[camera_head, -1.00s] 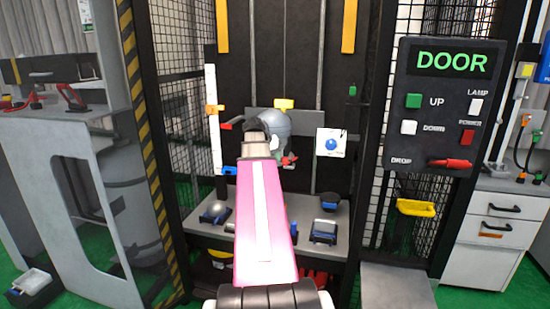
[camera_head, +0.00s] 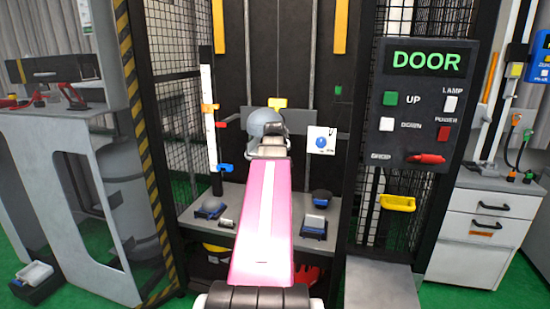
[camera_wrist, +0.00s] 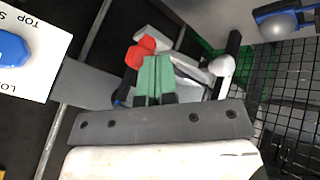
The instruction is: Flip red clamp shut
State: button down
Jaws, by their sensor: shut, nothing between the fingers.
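In the wrist view, the red clamp handle (camera_wrist: 140,50) shows just left of the green fingertips of my gripper (camera_wrist: 157,78). The handle sits by pale grey metal parts. The fingertips are together with nothing between them, and they overlap the clamp area in the picture. I cannot tell whether they touch the handle. In the head view, my pink arm ends in front of a grey dome (camera_head: 264,121), and the gripper and arm hide the clamp there.
A white card with a blue knob (camera_head: 321,140) is right of the dome. A shelf (camera_head: 190,216) below holds small blue-and-black devices. Wire mesh (camera_head: 183,110) borders the left.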

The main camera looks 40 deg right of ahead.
jog(key=shift+s+d, duration=0.25)
jog(key=shift+w, duration=0.15)
jog(key=shift+w+d, duration=0.2)
jog(key=shift+w, duration=0.45)
jog(key=s+a+r, duration=0.4)
jog(key=a+r, duration=0.4)
jog(key=shift+a+r, duration=0.15)
jog(key=shift+a, duration=0.05)
dwell(0.4)
dwell(0.5)
